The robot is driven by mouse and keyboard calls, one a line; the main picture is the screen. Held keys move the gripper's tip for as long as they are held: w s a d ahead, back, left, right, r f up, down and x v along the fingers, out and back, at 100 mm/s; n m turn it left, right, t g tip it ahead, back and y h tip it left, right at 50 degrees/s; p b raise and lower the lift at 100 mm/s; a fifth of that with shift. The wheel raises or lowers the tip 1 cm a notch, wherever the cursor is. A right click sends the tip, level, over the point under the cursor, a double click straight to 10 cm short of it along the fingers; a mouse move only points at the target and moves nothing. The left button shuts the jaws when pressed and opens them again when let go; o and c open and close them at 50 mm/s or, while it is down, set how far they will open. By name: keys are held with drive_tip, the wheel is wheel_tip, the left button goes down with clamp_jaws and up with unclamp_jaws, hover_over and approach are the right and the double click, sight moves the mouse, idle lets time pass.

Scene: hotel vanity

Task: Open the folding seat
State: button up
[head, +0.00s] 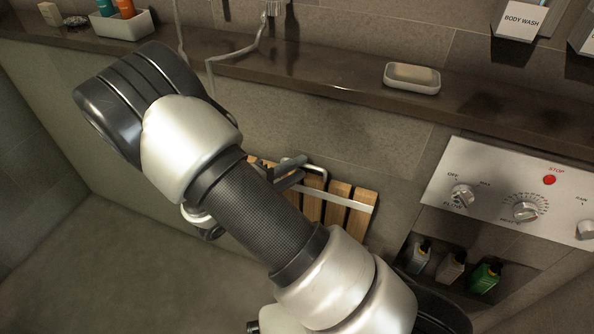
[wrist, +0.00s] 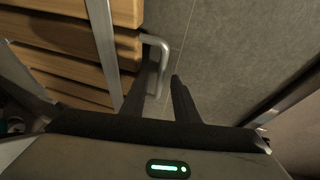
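The folding seat (head: 335,208) has wooden slats and a metal rail, and is on the wall below the shelf in the head view. My arm covers its left part. Its slats (wrist: 70,45) fill the upper left of the wrist view. A bent metal handle (wrist: 163,48) sticks out from the seat's edge. My gripper (wrist: 164,76) is open with a narrow gap. Its left finger overlaps the handle in the picture and its right finger is apart from it. I cannot tell whether they touch. In the head view my gripper (head: 290,174) is at the seat's upper edge.
A dark shelf (head: 330,75) runs above the seat, with a soap dish (head: 412,78) on it. A control panel (head: 515,195) with knobs is at the right, above a niche with several bottles (head: 450,267). The floor (head: 110,270) at lower left is clear.

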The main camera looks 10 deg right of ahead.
drive_tip(key=shift+w+d, duration=0.15)
drive_tip(key=shift+d, duration=0.05)
clamp_jaws()
drive_tip(key=shift+a+f, duration=0.1)
